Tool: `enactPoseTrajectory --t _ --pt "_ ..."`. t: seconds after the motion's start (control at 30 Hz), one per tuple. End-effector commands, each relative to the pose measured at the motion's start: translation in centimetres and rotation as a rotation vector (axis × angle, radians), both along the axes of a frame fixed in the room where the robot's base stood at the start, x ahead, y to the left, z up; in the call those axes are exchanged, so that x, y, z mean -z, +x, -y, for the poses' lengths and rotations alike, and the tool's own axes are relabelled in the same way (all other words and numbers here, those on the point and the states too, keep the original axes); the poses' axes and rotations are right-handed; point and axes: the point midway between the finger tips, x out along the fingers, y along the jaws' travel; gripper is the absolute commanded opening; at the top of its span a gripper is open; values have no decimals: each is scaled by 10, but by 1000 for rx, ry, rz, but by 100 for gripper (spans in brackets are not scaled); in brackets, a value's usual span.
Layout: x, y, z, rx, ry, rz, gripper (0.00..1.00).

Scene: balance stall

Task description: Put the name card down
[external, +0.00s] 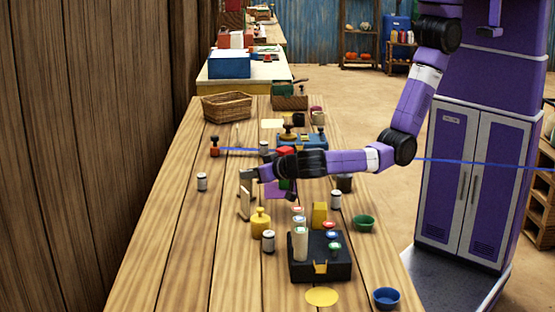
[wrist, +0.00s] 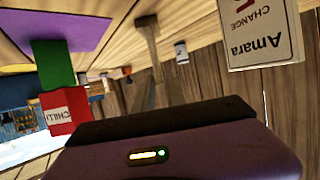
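The name card (external: 244,203) is a small cream upright card, just below and in front of my gripper (external: 249,175) in the external view. In the wrist view the card (wrist: 262,35) is at the upper right, upside down, reading "Amara" and "CHANGE". It shows to one side of the grey-brown fingers (wrist: 160,85), apart from them, with nothing clearly held between them. The card's lower end is cut off in the wrist view; in the external view it appears to stand on the wooden table (external: 185,240). The finger gap is hard to make out.
A yellow weight (external: 261,223) and a white canister (external: 268,242) stand close to the card. A dark tray (external: 320,272) with several shakers is nearer the camera. A red chili box (wrist: 65,112) is near my gripper. The table's left side is mostly clear.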

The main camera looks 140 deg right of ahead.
Motion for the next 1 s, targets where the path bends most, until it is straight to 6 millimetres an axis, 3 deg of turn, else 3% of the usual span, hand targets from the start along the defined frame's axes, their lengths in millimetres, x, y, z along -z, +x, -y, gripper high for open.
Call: enactPoseTrajectory --t 0.47,1.0 --pt "-6 0 0 0 0 0 28" --pt "-40 1 -92 -3 0 1 28"
